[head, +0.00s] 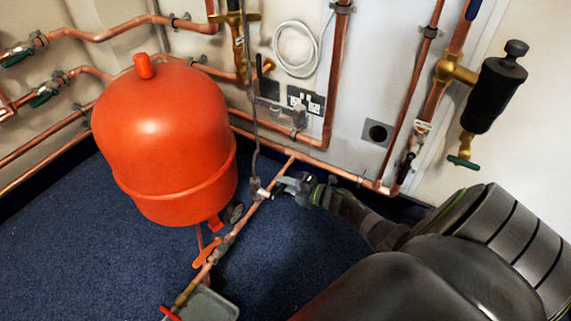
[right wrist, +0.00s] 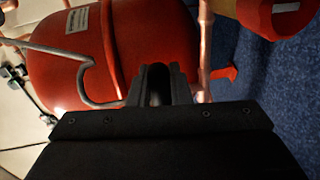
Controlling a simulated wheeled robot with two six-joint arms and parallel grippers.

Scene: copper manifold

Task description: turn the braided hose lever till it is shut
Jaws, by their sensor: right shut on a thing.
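The braided hose (head: 254,140) hangs down to a small silver valve (head: 260,190) on the low copper pipe, right of the red tank. My right gripper (head: 283,185) comes in from the right and is shut at this valve, on its lever. The lever is mostly hidden by the jaws, so I cannot read its angle. In the right wrist view my right gripper's fingers (right wrist: 158,88) are close together, and the grey hose (right wrist: 88,72) curves beside them. My left gripper is not in view.
The red tank (head: 163,135) stands close on the left. An orange lever (head: 206,252) sits lower on the copper pipe (head: 236,228). A black vent with brass fittings (head: 495,88) is on the wall at right. Blue carpet (head: 75,245) is clear at lower left.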

